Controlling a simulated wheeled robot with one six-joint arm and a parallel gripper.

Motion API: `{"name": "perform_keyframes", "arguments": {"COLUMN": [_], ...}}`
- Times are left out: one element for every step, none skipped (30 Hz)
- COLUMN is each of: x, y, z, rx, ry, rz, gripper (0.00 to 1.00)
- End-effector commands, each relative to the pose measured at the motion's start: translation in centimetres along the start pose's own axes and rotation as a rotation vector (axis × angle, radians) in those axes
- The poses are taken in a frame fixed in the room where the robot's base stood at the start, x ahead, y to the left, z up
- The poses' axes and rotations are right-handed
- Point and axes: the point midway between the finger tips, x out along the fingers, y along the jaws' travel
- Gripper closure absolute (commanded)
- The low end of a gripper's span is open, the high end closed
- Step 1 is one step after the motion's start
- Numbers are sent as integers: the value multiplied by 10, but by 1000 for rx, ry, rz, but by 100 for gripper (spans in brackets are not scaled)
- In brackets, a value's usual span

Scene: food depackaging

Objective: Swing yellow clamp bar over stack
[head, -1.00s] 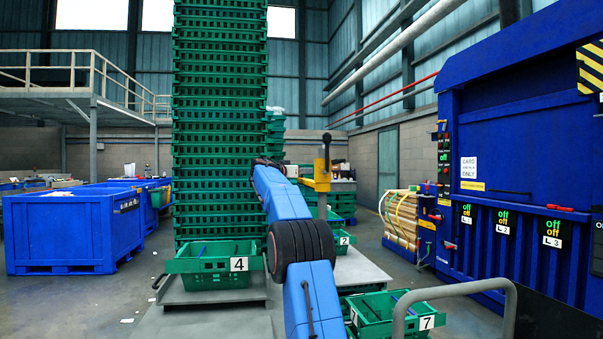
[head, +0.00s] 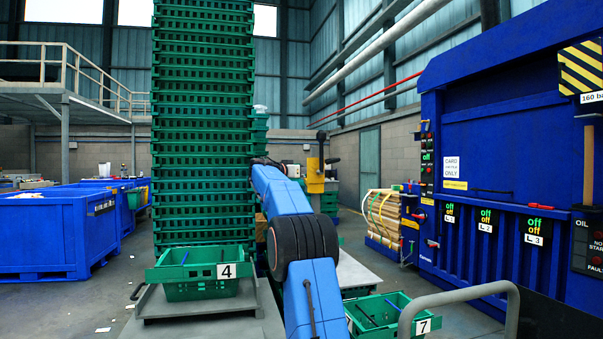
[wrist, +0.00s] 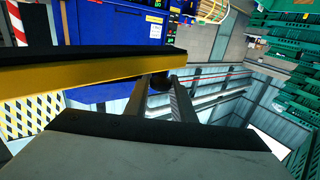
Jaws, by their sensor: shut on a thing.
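The yellow clamp bar (head: 316,178) shows in the head view as a yellow upright piece with a dark top, just right of the tall stack of green crates (head: 203,130). In the wrist view the bar (wrist: 95,80) runs across the left half, yellow with a dark upper face. My gripper (wrist: 160,85) has its two fingers closed around a black knob (wrist: 160,82) by the bar's right end. In the head view my gripper is small and mostly hidden behind my wrist, so its exact contact cannot be told there. The stack (wrist: 285,95) also shows at the wrist view's right edge.
A green crate marked 4 (head: 205,288) sits on a low platform in front of the stack. A crate marked 7 (head: 385,312) is at lower right, near a grey rail (head: 460,290). Blue bins (head: 50,235) stand left; a blue machine (head: 500,150) stands right.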

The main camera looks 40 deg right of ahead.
Motion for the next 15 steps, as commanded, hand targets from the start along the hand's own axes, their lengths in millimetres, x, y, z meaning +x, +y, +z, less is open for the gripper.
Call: {"name": "perform_keyframes", "arguments": {"x": [7, 12, 17, 20, 24, 28, 31, 34, 37, 39, 40, 41, 42, 42, 42], "y": [7, 11, 17, 21, 25, 31, 35, 39, 43, 46, 47, 49, 50, 50, 50], "z": [-1, -1, -1, -1, -1, -1, -1, -1, -1, -1, -1, -1, -1, -1, -1], "rx": [1, 1, 1, 2, 2, 2, 2, 3, 2, 2, 2, 1, 1, 1, 1], "ry": [2, 2, 2, 2, 2, 2, 2, 2, 1, 1, 1, 1, 1, 1, 1], "rz": [26, 42, 63, 80, 94, 115, 129, 141, 157, 166, 173, 178, 181, 182, 183], "gripper": [100, 100, 100, 100, 100, 100, 100, 100, 100, 100, 100, 100, 100, 100, 100]}}
